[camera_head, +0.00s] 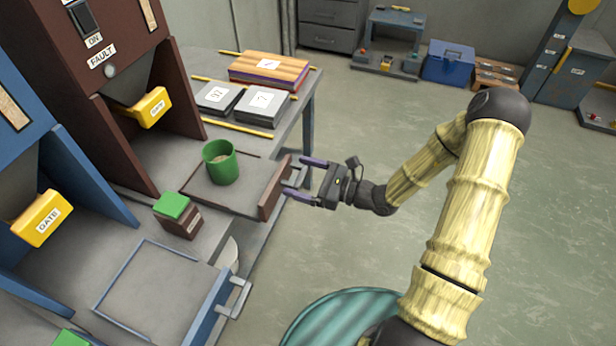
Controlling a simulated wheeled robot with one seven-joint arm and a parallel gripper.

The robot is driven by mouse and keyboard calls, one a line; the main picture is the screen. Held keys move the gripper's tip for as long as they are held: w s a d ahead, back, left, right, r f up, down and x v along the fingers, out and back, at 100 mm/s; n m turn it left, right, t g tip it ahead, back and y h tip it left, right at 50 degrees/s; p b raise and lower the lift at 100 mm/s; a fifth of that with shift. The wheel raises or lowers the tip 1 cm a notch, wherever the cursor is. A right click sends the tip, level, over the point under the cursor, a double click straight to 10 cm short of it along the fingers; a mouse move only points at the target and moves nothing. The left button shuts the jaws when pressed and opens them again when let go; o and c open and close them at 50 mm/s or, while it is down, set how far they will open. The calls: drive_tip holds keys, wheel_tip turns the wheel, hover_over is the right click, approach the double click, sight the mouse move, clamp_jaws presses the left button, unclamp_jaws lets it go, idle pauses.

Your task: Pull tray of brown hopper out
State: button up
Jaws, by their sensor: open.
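The brown hopper (110,55) stands at the upper left, with a yellow gate (152,107) on its front. Its tray (222,207) lies on the bench below, with thin brown edges and a brown front panel (272,190). The tray's grey handle (297,172) is on the outer side of the panel. My gripper (306,178) is open at this handle, its purple-tipped fingers pointing left toward the panel. Whether the fingers straddle or touch the handle cannot be told.
A blue hopper (50,150) and its blue-edged tray (225,290) are at the lower left. A small brown box with a green top (178,215) sits between the trays. Labelled plates (262,106) lie behind. A ribbed teal round object (335,318) is below my arm. Floor to the right is clear.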

drive_tip(key=v, duration=1.7)
drive_tip(key=shift+d+p, duration=0.15)
drive_tip(key=shift+p, duration=0.15)
